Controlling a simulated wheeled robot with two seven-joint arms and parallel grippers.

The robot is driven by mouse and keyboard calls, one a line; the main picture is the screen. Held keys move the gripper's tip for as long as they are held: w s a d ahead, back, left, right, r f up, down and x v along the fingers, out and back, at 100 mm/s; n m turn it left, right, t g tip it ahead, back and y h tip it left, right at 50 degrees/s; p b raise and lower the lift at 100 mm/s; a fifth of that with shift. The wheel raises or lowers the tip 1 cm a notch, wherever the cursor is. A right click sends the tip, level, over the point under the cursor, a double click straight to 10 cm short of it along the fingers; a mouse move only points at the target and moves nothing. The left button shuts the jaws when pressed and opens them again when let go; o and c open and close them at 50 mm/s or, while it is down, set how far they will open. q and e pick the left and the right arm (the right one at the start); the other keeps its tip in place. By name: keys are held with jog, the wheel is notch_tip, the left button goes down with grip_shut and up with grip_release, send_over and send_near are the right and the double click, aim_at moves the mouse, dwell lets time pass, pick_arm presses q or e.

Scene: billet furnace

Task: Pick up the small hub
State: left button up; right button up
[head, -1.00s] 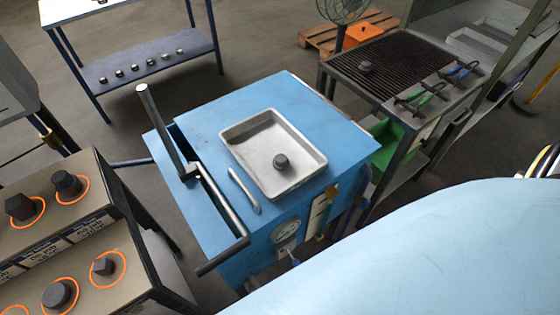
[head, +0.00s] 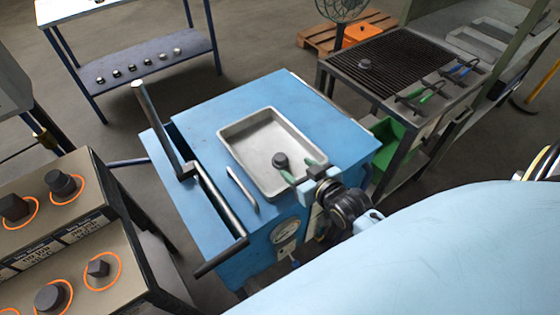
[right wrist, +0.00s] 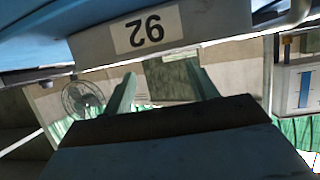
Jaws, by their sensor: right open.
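A small dark round part, which looks like the small hub (head: 281,160), sits in the metal tray (head: 232,150) on the blue bench. My right gripper (head: 301,171) reaches over the tray's near right corner. Its green fingers are apart and empty, close to the hub on its near right side but not around it. In the right wrist view the open fingers (right wrist: 160,90) have nothing between them but background, and the hub does not show. My left gripper is not in view.
A bent metal lever (head: 190,165) stands at the bench's left side. A thin metal rod (head: 243,190) lies beside the tray. Larger dark parts sit in orange rings on the beige stand (head: 110,215) at left. A grill table (head: 390,60) is at back right.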

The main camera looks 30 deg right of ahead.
aim_at(280, 156)
jog(key=x, duration=0.7)
jog(key=shift+w+a+f+b, duration=0.1)
jog(key=shift+w+a+b, duration=0.15)
jog(key=shift+b, duration=0.15)
grip_shut()
